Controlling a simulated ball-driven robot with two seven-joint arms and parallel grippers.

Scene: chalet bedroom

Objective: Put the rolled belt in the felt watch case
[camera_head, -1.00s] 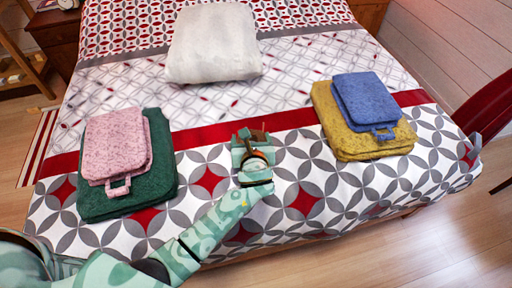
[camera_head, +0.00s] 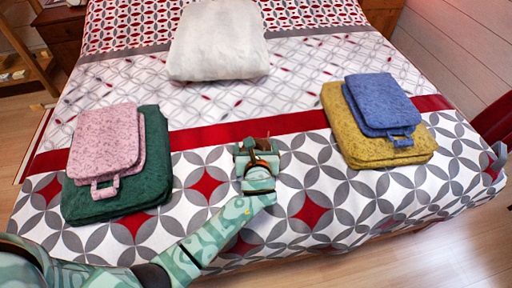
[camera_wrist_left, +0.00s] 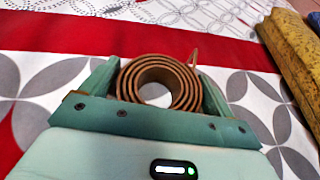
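The rolled belt (camera_wrist_left: 158,82) is a brown coil with a loose end sticking up on its right. My left gripper (camera_head: 257,156) is pale green and stands over the patterned bed, between the two towel stacks. In the left wrist view its fingers (camera_wrist_left: 160,88) lie on either side of the coil and appear to press on it. In the head view the belt (camera_head: 262,146) shows as a small brown piece between the fingers. Whether it touches the bed is unclear. I cannot make out a felt watch case in either view. My right gripper is out of view.
A pink folded cloth (camera_head: 104,140) lies on a green one (camera_head: 150,185) at left. A blue folded cloth (camera_head: 382,102) lies on a yellow one (camera_head: 350,140) at right. A white folded blanket (camera_head: 217,40) lies farther back. The bed's middle (camera_head: 300,85) is clear.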

